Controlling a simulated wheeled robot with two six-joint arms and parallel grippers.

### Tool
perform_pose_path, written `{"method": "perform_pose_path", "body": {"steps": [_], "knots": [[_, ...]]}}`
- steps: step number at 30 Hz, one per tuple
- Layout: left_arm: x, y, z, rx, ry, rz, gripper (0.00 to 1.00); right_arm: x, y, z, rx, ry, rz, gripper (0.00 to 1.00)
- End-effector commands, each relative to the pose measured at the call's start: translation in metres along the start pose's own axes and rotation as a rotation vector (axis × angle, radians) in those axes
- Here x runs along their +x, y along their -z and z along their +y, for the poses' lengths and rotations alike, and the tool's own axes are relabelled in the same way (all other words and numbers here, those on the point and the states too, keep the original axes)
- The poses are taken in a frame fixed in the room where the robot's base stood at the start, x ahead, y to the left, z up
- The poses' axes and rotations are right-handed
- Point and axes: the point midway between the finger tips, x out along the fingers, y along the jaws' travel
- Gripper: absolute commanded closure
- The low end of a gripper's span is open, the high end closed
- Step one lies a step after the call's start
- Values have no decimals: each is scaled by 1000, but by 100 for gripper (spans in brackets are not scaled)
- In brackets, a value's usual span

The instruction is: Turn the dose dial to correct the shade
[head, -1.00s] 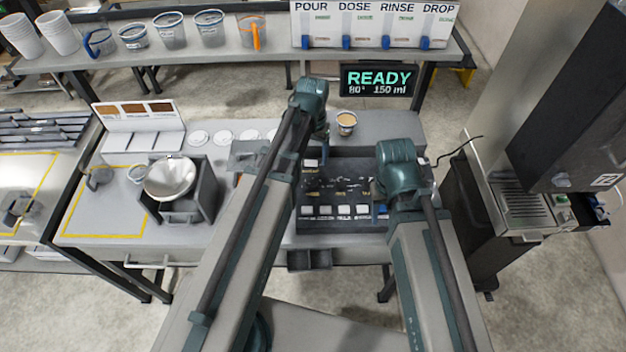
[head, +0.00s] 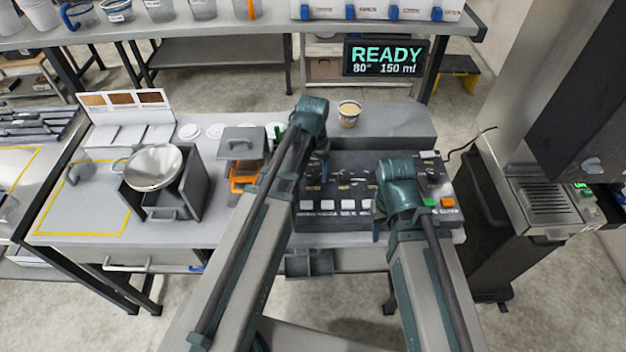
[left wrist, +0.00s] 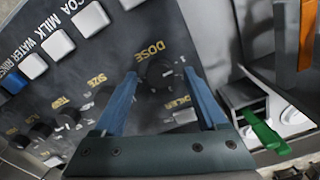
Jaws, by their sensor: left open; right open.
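The black dose dial (left wrist: 160,73), labelled DOSE, is on the dark control panel (left wrist: 110,50). In the left wrist view it lies between the two blue fingertips of my left gripper (left wrist: 165,75), which is open; I cannot tell whether they touch it. In the head view my left gripper (head: 323,170) is over the panel (head: 345,222) and the dial cannot be made out. My right gripper (head: 378,222) is open at the panel's front right part. A cup of tan drink (head: 349,113) stands behind the panel. A card with brown shade swatches (head: 124,99) stands at the left.
The screen (head: 386,57) reads READY, 80°, 150 ml. White buttons (left wrist: 62,45) line the panel, and a green lever (left wrist: 266,138) is beside it. A metal bowl (head: 154,166) sits in a grey holder at the left. A steel machine (head: 545,203) stands at the right.

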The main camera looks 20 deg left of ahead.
Motion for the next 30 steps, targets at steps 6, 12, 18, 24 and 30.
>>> {"method": "perform_pose_path", "body": {"steps": [6,12,18,24,30], "knots": [[6,0,0,0,0,0,26,6,0,0,0,0,0,50],[5,0,0,0,0,0,36,5,0,0,0,0,0,50],[5,0,0,0,0,0,72,5,0,0,0,0,0,50],[5,0,0,0,0,0,100,5,0,0,0,0,0,50],[5,0,0,13,0,0,100,5,0,0,0,0,0,50]]}}
